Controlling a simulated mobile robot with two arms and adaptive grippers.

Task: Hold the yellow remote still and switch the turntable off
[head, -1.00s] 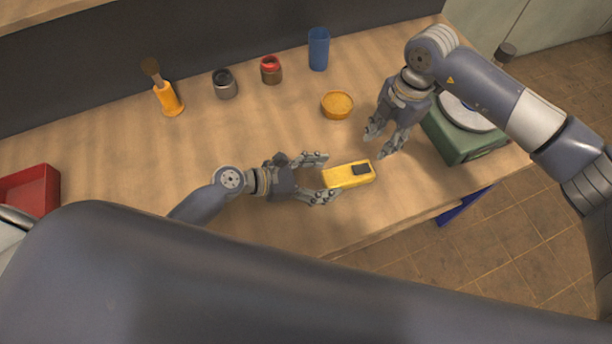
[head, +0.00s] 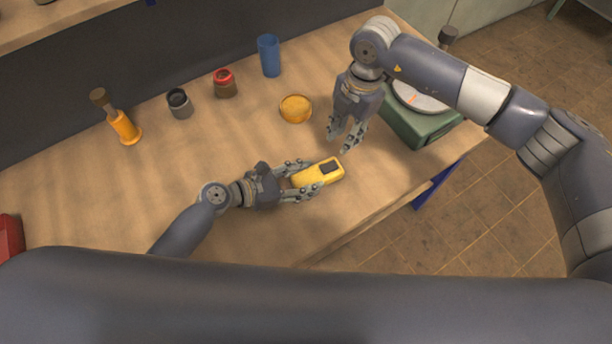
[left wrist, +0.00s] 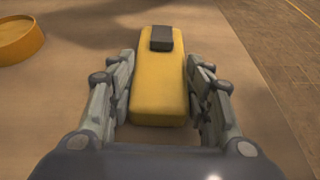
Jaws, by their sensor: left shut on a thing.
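The yellow remote (head: 305,177) lies on the wooden table with a dark block-like switch (head: 330,166) at its far right end. My left gripper (head: 300,180) is shut on the remote's near end, one finger on each side; the left wrist view also shows the remote (left wrist: 158,95) between the fingers. My right gripper (head: 346,146) hangs open, fingers down and empty, above the table just beyond the remote. The turntable (head: 421,128) is a green box with a pale disc carrying an orange mark, at the table's right end, partly hidden by my right arm.
A round yellow dish (head: 296,109) stands beyond the remote. A blue cup (head: 268,56), a red-topped jar (head: 224,83), a dark jar (head: 179,103) and a brush in an orange holder (head: 124,128) stand along the back. A red tray (head: 10,237) is at the left edge.

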